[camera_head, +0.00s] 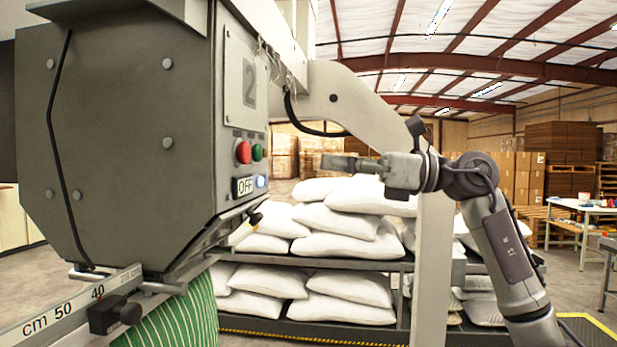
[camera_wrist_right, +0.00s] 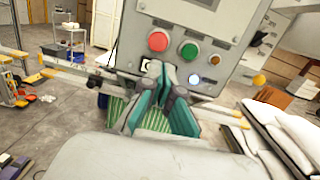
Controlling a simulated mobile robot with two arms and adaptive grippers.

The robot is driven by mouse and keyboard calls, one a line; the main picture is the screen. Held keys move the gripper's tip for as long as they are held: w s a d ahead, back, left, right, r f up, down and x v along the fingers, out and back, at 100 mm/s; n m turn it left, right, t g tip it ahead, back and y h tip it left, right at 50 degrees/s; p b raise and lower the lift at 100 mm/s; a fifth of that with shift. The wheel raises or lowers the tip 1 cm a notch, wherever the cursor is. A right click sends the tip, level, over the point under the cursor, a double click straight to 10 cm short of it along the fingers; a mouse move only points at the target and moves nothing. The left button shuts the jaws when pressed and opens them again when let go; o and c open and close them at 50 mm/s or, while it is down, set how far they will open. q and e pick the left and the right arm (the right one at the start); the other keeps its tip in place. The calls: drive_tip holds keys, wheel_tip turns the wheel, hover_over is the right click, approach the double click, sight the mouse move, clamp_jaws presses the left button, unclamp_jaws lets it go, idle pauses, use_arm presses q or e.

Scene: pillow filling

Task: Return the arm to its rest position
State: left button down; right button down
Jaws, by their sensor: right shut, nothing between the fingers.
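My right arm comes in from the lower right in the head view. Its gripper (camera_head: 326,162) points left toward the control panel (camera_head: 243,110) of the grey filling machine (camera_head: 120,130), with a visible gap between them. In the right wrist view the teal fingers of this gripper (camera_wrist_right: 163,72) are together and empty, overlapping the lower part of the panel. My left gripper is not in view.
Green striped fabric (camera_head: 185,318) hangs below the machine, near a centimetre ruler (camera_head: 65,305). Shelves of white pillows (camera_head: 340,246) stand behind my right arm. A white post (camera_head: 432,270) stands close to that arm. Open floor and a work table (camera_head: 580,206) lie to the right.

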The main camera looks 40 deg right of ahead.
drive_tip(key=shift+v, duration=0.8)
drive_tip(key=shift+r, duration=0.1)
